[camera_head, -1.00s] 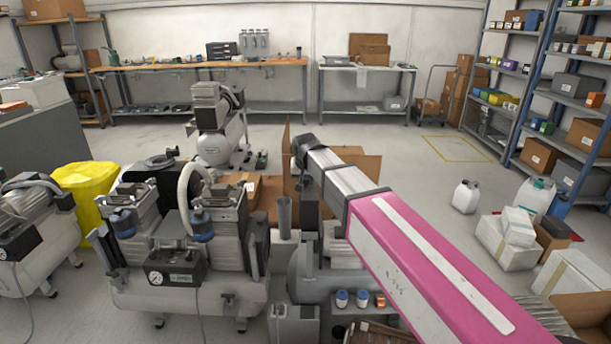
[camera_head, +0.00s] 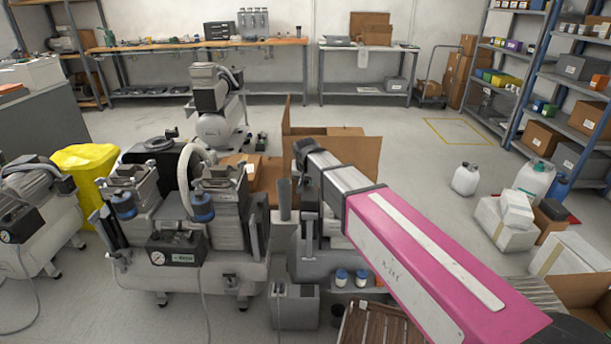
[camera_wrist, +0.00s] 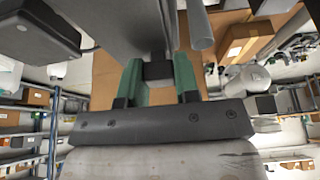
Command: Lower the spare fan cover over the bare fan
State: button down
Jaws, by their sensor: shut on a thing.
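My gripper (camera_wrist: 158,85) shows in the wrist view, its two green fingers closed on a small dark block (camera_wrist: 158,71). The block appears to join a larger grey body (camera_wrist: 110,25) beyond it, likely the spare fan cover; its full shape is cut off. In the head view my pink and grey arm reaches over a grey compressor (camera_head: 318,265) in the middle, and my fingers and the held thing cannot be made out. A twin-headed compressor (camera_head: 215,275) stands to the left. I cannot make out the bare fan or whether anything touches it.
An open cardboard box (camera_head: 355,160) stands behind the middle compressor. A yellow bag (camera_head: 85,170) is at the left. Two blue-lidded jars (camera_head: 341,277) and a slatted wooden crate (camera_head: 372,325) are near the front. White boxes (camera_head: 500,225) lie at the right; the floor behind is mostly clear.

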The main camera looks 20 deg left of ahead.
jog(key=shift+f, duration=3.2)
jog(key=shift+s+f, duration=0.1)
jog(key=shift+f, duration=0.15)
jog(key=shift+c, duration=1.4)
grip_release()
jog(key=shift+r, duration=3.5)
